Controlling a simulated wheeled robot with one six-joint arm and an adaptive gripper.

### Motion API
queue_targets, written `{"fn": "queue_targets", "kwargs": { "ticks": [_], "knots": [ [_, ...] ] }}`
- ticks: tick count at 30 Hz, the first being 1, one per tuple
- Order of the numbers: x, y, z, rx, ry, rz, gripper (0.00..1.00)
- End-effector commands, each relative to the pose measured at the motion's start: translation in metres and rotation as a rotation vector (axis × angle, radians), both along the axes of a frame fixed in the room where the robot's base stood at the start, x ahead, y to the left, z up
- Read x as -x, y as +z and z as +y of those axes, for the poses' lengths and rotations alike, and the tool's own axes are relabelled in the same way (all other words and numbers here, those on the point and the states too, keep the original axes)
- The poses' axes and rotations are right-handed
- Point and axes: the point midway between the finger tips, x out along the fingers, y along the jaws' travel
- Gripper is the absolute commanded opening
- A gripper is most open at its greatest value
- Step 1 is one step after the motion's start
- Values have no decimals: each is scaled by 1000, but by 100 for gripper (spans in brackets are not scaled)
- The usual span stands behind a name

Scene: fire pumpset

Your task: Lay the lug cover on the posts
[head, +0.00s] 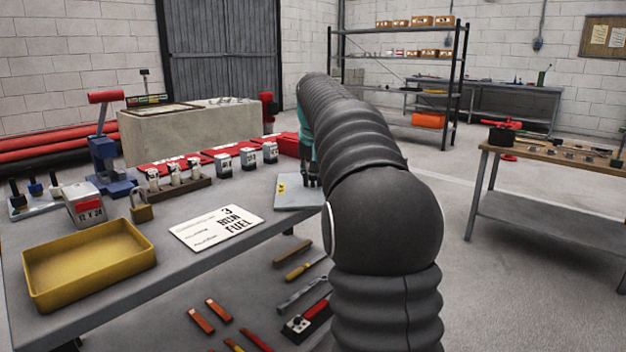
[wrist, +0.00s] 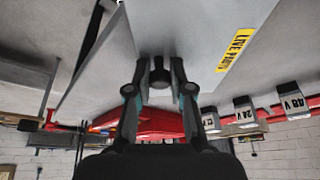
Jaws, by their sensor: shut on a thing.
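The lug cover (head: 300,193) is a flat grey plate with a yellow label. In the wrist view the lug cover (wrist: 205,40) fills much of the upper middle, and its label reads "LIVE PARTS". My gripper (wrist: 160,78) is shut on it, with both fingertips around a dark part at the plate. In the head view my gripper (head: 311,180) is partly hidden behind my arm, at the plate's far right side. The plate appears at the bench's right edge; I cannot tell its height above the bench. I cannot make out the posts clearly.
The grey bench (head: 185,270) holds a yellow tray (head: 90,262), a white sign card (head: 217,228), a padlock (head: 141,206) and several labelled grey blocks (head: 223,165). Red cases (head: 170,165) lie behind. Tools lie below the bench. A second bench (head: 545,195) stands right, across open floor.

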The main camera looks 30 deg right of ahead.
Motion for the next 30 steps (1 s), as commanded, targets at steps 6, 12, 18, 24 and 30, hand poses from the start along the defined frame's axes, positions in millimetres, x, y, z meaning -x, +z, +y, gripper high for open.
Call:
{"fn": "queue_targets", "kwargs": {
  "ticks": [6,12,18,24,30],
  "knots": [
    [0,-1,0,0,0,1,23],
    [0,-1,0,0,0,1,46],
    [0,1,0,0,0,0,46],
    [7,19,3,1,0,-2,46],
    [20,56,9,1,0,-3,46]
  ]
}}
